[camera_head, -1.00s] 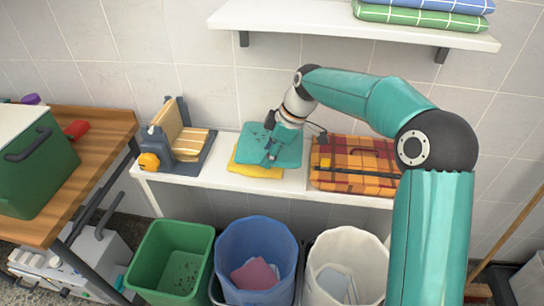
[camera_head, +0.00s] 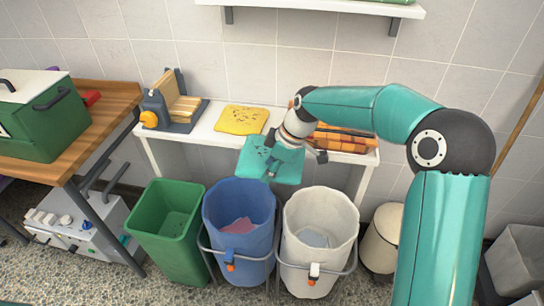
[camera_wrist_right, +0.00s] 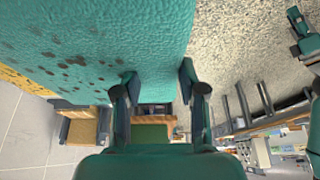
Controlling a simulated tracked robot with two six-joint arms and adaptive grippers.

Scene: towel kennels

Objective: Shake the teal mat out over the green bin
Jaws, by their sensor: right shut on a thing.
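The teal mat (camera_head: 262,172) carries dark specks and hangs in front of the white bench's front edge, above and behind the blue and white bins. My right gripper (camera_head: 272,155) is shut on it. In the right wrist view the mat (camera_wrist_right: 90,45) fills the upper left, with dark spots on it, and the fingers (camera_wrist_right: 160,95) are at its edge. The green bin (camera_head: 182,256) stands on the floor at the left of the row of bins, left of and below the mat. My left gripper is out of view.
A blue bin (camera_head: 238,262) and a white bin (camera_head: 320,250) stand right of the green one. A specked yellow cloth (camera_head: 242,120) lies on the bench (camera_head: 205,130), between a grey and wood device (camera_head: 165,112) and a checked orange item (camera_head: 350,138).

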